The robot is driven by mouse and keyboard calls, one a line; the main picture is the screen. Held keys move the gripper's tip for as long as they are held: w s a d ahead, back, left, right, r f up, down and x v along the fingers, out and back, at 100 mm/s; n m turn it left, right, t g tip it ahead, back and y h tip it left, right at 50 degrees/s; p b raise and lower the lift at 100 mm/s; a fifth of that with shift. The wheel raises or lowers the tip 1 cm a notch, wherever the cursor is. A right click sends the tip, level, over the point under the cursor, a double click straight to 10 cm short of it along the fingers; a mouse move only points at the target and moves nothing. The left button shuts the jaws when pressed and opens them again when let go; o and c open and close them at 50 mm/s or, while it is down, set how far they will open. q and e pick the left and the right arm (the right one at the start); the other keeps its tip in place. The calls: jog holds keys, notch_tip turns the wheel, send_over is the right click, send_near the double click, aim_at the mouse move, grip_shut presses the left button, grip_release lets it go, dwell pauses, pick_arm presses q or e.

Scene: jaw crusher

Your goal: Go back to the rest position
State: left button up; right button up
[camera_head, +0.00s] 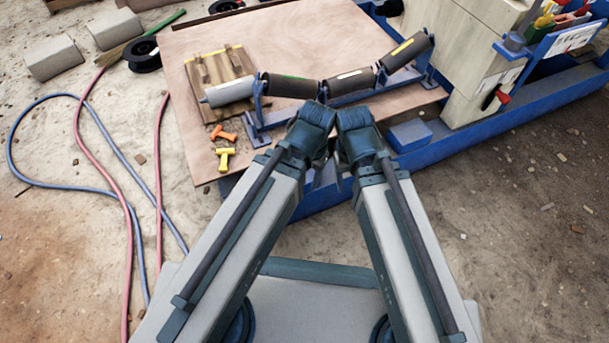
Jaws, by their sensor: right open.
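My two arms reach forward from the bottom of the view and meet near the middle, their wrists almost touching. My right gripper (341,172) shows only in small part below its wrist; it is open, and I see nothing in it. My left gripper (318,172) is mostly hidden under its own wrist, and its jaws cannot be made out. Both are in front of the near edge of the wooden board (285,38).
On the board, a blue roller frame (262,120) carries dark rollers (292,86) beside a slatted wooden piece (217,68). Orange and yellow fittings (224,157) lie near it. Hoses (75,98) cross the floor at left. A blue-based machine (480,125) stands at right.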

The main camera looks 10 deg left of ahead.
notch_tip(320, 180, up, 46)
jog(key=p, duration=4.6)
jog(key=shift+r, duration=0.2)
